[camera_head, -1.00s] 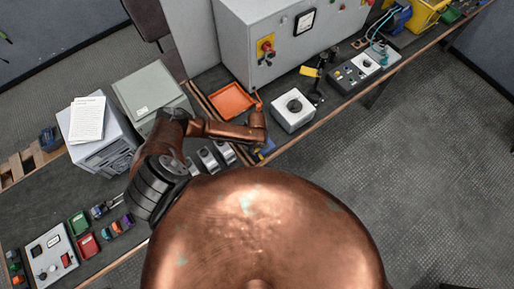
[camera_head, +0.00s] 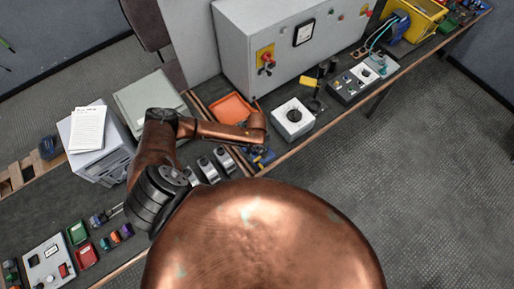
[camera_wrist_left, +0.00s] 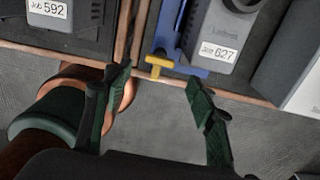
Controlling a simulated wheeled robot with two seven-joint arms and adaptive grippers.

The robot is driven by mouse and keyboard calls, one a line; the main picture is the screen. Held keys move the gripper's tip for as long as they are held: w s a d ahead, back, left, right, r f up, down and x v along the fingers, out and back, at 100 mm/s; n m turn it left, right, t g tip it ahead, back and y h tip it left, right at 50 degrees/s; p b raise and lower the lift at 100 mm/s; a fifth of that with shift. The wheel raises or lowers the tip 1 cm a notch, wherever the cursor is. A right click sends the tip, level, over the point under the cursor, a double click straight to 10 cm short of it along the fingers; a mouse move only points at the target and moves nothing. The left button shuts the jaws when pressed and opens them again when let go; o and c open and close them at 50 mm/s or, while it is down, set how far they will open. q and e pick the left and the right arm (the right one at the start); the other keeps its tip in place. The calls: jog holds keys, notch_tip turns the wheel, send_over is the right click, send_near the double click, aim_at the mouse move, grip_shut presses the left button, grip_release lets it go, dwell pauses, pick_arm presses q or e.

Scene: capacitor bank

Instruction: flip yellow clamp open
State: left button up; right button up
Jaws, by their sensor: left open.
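The yellow clamp handle (camera_wrist_left: 158,64) is a small T-shape on a blue base (camera_wrist_left: 184,69) at the bench's front edge, in the left wrist view. I see no contact. In the head view the blue base (camera_head: 264,157) shows by the bench edge just below the end of my left arm, and the fingers are hard to make out. My right gripper is not in view.
A grey block labelled 627 (camera_wrist_left: 228,28) stands beside the blue base. An orange tray (camera_head: 232,108) and a white box with a round dark top (camera_head: 293,118) sit nearby. The floor before the bench is clear.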

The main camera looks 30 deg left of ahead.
pick_arm(q)
jog(key=shift+r, duration=2.6)
